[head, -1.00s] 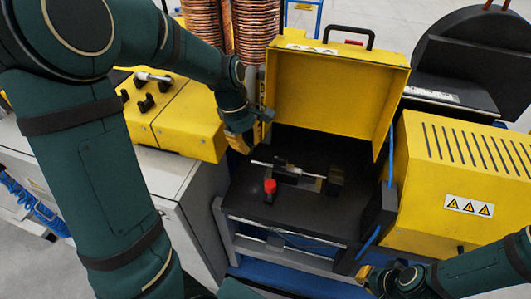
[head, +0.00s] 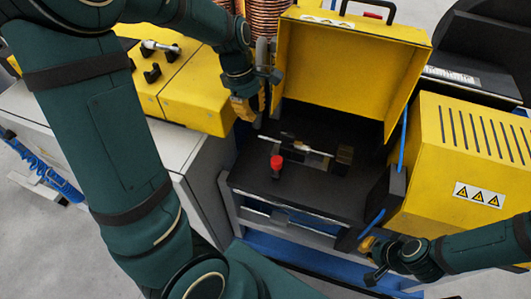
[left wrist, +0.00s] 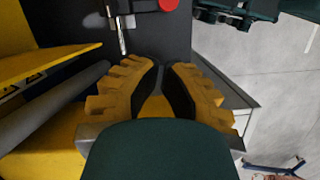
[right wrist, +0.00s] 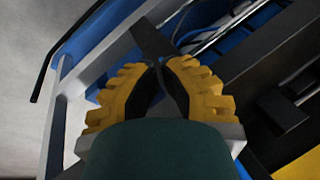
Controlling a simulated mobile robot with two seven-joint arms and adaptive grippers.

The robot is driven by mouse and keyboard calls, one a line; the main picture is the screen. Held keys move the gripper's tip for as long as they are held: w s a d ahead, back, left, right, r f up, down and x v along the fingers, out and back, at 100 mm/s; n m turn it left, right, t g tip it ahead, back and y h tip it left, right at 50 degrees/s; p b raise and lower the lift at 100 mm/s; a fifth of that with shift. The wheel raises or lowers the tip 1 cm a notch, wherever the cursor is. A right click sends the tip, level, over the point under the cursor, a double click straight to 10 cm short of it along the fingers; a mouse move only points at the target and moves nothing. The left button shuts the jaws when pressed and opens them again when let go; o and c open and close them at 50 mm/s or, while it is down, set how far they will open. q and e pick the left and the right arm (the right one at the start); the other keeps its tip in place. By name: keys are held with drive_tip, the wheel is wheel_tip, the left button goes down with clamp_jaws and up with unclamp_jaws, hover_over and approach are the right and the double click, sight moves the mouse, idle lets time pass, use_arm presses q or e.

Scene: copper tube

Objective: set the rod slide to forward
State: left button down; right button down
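The rod slide shows in the head view as a thin silver rod (head: 302,148) in dark mounts on the black deck, inside the open yellow machine. A red knob (head: 276,161) stands just in front of it. My left gripper (head: 254,114) is at the left edge of the opening, left of the rod and apart from it. In the left wrist view, the rod's end (left wrist: 122,42) lies beyond the left gripper's fingers (left wrist: 164,68), which have a narrow empty gap. My right gripper (head: 368,260) is low at the front right; its fingertips (right wrist: 159,64) meet with nothing between them.
The raised yellow lid (head: 345,70) stands behind the deck. A yellow slotted housing (head: 465,150) is on the right. A yellow box (head: 180,90) with black brackets is on the left. Copper coils (head: 237,15) stand behind. A blue hose (head: 398,140) runs beside the opening.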

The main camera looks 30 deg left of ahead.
use_arm(q)
drive_tip(key=b, duration=0.2)
approach(281, 170)
drive_tip(key=a+f, duration=0.1)
drive_tip(key=s+a+f, duration=0.1)
drive_tip(key=f, duration=0.1)
drive_tip(key=shift+a+f, duration=0.15)
drive_tip(key=shift+a, duration=0.15)
drive_tip(key=d, duration=0.2)
drive_tip(key=w+d+p, duration=0.1)
drive_tip(key=d, duration=0.2)
drive_tip(key=shift+p, duration=0.3)
drive_tip(key=shift+w+d, duration=0.15)
drive_tip(key=shift+d, duration=0.15)
